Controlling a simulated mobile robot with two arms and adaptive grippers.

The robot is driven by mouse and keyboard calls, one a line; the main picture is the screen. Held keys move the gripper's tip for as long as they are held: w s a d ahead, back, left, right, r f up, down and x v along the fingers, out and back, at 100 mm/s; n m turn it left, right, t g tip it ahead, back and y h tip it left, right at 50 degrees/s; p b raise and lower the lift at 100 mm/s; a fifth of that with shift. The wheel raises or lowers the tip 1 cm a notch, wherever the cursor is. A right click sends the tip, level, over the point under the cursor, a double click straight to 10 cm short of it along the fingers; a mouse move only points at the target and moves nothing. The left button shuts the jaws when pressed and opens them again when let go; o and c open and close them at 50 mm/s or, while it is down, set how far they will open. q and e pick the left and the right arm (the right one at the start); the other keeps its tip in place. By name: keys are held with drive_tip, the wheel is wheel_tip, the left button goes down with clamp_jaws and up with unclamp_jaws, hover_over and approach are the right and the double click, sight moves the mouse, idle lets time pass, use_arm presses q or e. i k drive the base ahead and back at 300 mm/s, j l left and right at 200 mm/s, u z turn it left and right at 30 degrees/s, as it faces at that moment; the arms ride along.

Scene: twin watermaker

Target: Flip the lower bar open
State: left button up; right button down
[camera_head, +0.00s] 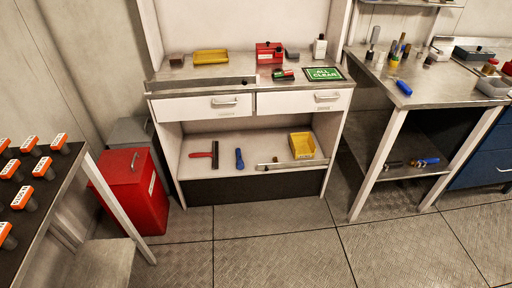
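A white workbench stands in the middle of the head view. On the right part of the front edge of its lower shelf (223,170) lies a thin, pale metal bar (300,163). It lies flat along the edge, with a small dark fitting on it left of its middle. A longer grey bar (200,86) lies along the left part of the front edge of the metal top. Neither of my grippers is in view.
On the lower shelf are a red-handled tool (203,155), a blue tool (239,158) and a yellow bin (302,146). Two closed drawers (210,107) are above. A red bin (133,185) stands left, a metal table (420,90) right. The floor in front is clear.

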sight(267, 166)
drive_tip(key=i+j+u, duration=0.15)
drive_tip(key=i, duration=0.55)
drive_tip(key=i+j+u, duration=0.15)
drive_tip(key=i, duration=0.6)
drive_tip(key=j, duration=0.1)
